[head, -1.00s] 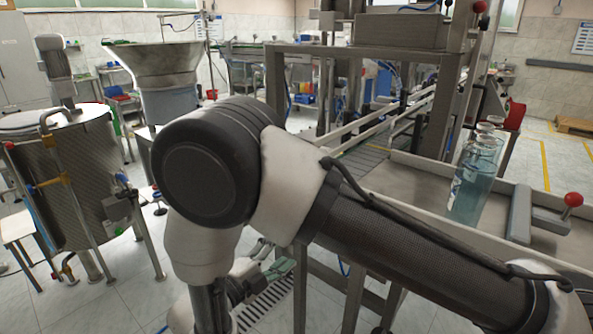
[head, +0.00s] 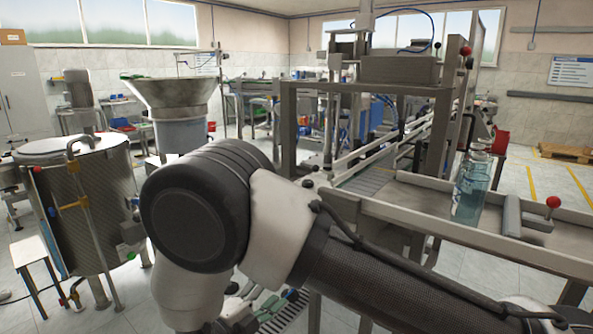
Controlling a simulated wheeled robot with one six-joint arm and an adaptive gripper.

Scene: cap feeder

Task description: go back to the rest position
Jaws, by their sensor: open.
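My arm crosses the front of the head view, with its elbow at lower left and a dark link running to the lower right. My gripper (head: 272,304) shows only in part at the bottom, low behind the elbow, with green on its fingers. It looks open, and I see nothing held in it. The arm hides much of it.
A machine frame (head: 289,130) stands behind the arm. A red-knobbed lever (head: 552,203) sits right of the bottles. A steel tank (head: 88,205) and a small white stool (head: 36,252) stand at left, with a funnel-shaped hopper (head: 172,97) behind. Open floor (head: 530,180) shows at far right.

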